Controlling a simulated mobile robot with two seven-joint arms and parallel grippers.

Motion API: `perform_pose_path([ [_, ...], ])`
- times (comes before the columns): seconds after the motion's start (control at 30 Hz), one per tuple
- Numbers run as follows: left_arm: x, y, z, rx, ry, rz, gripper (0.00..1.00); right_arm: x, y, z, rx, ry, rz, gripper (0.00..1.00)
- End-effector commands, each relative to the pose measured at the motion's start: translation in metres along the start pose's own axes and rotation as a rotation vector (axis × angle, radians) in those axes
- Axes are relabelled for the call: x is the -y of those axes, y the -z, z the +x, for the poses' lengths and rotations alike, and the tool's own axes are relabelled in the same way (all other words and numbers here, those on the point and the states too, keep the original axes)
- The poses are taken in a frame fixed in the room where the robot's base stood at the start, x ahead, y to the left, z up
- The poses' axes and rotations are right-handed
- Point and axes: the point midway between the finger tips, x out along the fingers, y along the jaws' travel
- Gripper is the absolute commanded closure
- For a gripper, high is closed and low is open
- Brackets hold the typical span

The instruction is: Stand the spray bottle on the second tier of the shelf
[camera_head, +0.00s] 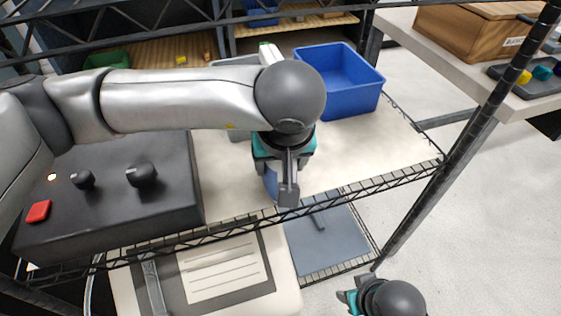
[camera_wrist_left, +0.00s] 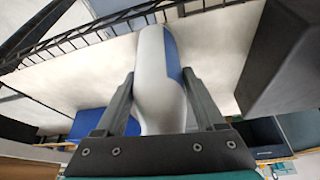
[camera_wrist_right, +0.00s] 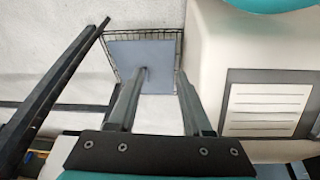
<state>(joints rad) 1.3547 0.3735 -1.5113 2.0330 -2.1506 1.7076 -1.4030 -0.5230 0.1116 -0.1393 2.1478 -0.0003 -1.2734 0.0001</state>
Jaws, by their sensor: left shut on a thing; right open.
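The spray bottle (camera_wrist_left: 150,70), white with a blue side, is between the fingers of my left gripper (camera_wrist_left: 160,76) in the left wrist view. The gripper is shut on it. In the head view, a blue part of the bottle (camera_head: 270,184) shows beside my left gripper (camera_head: 288,192), over the front of the shelf's pale board (camera_head: 350,160). My gripper hides most of the bottle there, and I cannot tell whether its base touches the board. My right gripper (camera_head: 349,298) is open and empty, low at the front right; it also shows in the right wrist view (camera_wrist_right: 158,88).
A black control box (camera_head: 110,200) with knobs and a red button stands on the left. A blue bin (camera_head: 340,80) and a partly hidden grey bin (camera_head: 235,62) are behind. A dark post (camera_head: 470,130) rises at right. The board right of my left gripper is clear.

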Motion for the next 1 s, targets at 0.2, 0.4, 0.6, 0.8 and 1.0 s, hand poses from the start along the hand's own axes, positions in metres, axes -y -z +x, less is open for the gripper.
perform_pose_path([
  [0.2,0.000,0.000,0.000,0.000,0.000,0.000,0.11,0.000,0.003,-0.004,-0.009,0.000,0.000,0.50],
  [0.4,0.000,0.000,0.000,0.000,0.000,0.000,0.00,0.000,0.002,-0.003,-0.007,0.000,0.001,0.50],
  [0.6,0.000,0.000,-0.001,0.000,0.000,0.000,0.00,0.000,0.002,-0.003,-0.005,-0.001,0.001,0.50],
  [0.8,-0.001,0.002,-0.016,-0.003,-0.003,0.002,0.00,0.000,-0.010,0.011,0.030,0.000,-0.003,0.50],
  [1.0,-0.001,0.002,-0.051,-0.003,-0.004,0.002,0.00,0.001,-0.023,0.029,0.061,0.003,-0.003,0.50],
])
